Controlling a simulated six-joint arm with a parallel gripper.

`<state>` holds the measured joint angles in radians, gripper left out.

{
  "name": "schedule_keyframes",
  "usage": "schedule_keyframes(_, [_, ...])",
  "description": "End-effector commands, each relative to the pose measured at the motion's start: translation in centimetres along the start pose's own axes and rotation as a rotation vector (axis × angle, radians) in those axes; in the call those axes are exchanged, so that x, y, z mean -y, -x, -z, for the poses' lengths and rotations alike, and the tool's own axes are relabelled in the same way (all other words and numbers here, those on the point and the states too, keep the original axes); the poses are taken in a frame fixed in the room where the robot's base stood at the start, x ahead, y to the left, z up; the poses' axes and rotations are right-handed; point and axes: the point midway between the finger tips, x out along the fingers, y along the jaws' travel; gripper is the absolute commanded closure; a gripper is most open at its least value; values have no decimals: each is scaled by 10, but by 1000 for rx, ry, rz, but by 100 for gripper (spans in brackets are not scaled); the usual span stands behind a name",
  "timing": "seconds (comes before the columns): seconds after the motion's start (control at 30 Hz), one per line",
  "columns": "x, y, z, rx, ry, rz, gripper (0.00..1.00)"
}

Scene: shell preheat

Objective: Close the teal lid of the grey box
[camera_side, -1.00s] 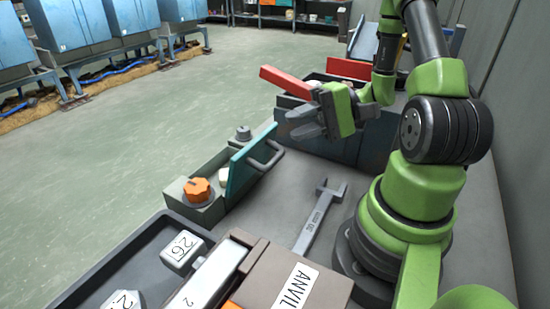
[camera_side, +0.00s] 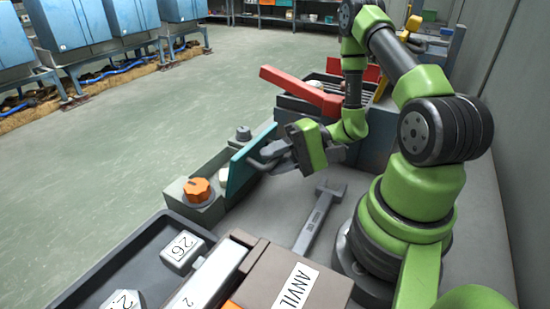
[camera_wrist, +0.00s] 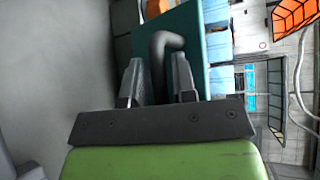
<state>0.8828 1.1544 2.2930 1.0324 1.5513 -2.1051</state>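The grey box (camera_side: 212,212) stands on the bench left of the middle in the side view, with an orange knob (camera_side: 197,190) at its near end. Its teal lid (camera_side: 239,173) stands open, roughly upright; it also shows in the wrist view (camera_wrist: 190,38). The lid's grey bar handle (camera_wrist: 163,44) reaches toward my gripper. My gripper (camera_side: 262,157) is at the handle, on the lid's right side. In the wrist view its fingers (camera_wrist: 158,82) are apart, with the handle between them. I cannot tell whether they touch it. The fingers partly hide the handle in the side view.
A wrench (camera_side: 320,216) lies on the bench right of the box. A block marked ANVIL (camera_side: 285,280) and a dark tray (camera_side: 110,272) with numbered weights are in front. A dark container with a red handle (camera_side: 300,90) stands behind.

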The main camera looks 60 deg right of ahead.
Motion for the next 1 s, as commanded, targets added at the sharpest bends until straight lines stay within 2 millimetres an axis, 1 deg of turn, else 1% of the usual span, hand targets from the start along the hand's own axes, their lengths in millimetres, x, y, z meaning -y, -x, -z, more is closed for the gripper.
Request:
schedule_keyframes(0.07, [0, 0, 0, 0, 0, 0, 75])
schedule_keyframes(0.1, [0, 0, 0, 0, 0, 0, 84])
schedule_keyframes(0.17, [0, 0, 0, 0, 0, 0, 98])
schedule_keyframes(0.2, [0, 0, 0, 0, 0, -1, 100])
schedule_keyframes(0.47, [0, 0, 0, 1, -5, -6, 100])
schedule_keyframes(0.67, [4, -2, 2, 4, -34, -37, 100])
schedule_keyframes(0.87, [13, -6, 6, 13, -119, -121, 100])
schedule_keyframes(1.0, [21, -9, 10, 15, -230, -234, 100])
